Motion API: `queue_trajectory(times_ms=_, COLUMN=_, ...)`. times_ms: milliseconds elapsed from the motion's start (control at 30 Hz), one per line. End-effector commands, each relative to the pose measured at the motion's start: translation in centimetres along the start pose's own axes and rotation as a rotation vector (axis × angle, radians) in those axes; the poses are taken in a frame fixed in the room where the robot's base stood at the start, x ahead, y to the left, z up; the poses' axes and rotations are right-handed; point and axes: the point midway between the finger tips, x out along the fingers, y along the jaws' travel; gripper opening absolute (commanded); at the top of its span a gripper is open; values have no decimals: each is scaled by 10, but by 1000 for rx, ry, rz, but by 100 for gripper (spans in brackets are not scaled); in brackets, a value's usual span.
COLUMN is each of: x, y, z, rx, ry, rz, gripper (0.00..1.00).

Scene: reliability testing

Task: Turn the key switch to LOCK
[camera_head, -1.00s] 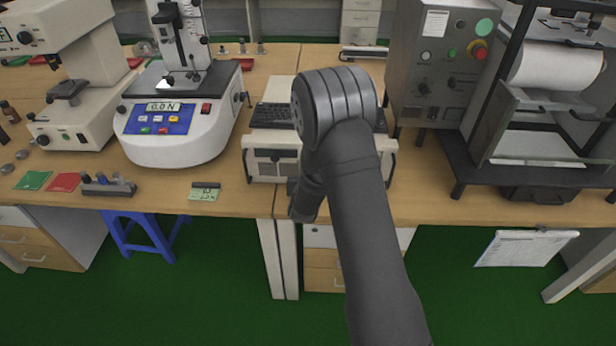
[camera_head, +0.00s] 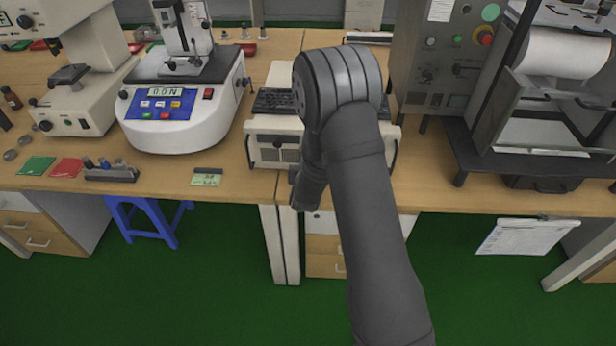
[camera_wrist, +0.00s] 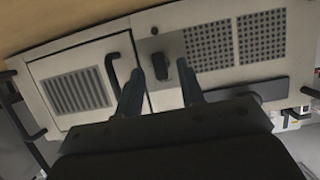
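The key switch (camera_wrist: 160,66) is a small dark piece on a grey metal plate on the front of a cream cabinet. In the wrist view it lies between the two fingertips of my gripper (camera_wrist: 159,80). The fingers are apart, one on each side of the switch; I cannot tell whether either touches it. In the head view the cream cabinet (camera_head: 268,130) stands at the bench front, and my arm hides the gripper and switch. The switch's position marks are not readable.
The cabinet front has a black handle (camera_wrist: 112,70) and vent grilles (camera_wrist: 262,36) beside the switch. In the head view a force tester (camera_head: 180,125) stands to the left, and a grey control box (camera_head: 435,70) and a dark-framed machine (camera_head: 540,150) to the right.

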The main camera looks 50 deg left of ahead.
Motion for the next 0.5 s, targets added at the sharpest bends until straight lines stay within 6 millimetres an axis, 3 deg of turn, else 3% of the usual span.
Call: queue_trajectory(times_ms=500, x=-122, y=-1, z=-1, rx=-1, ry=2, rz=-3, gripper=35)
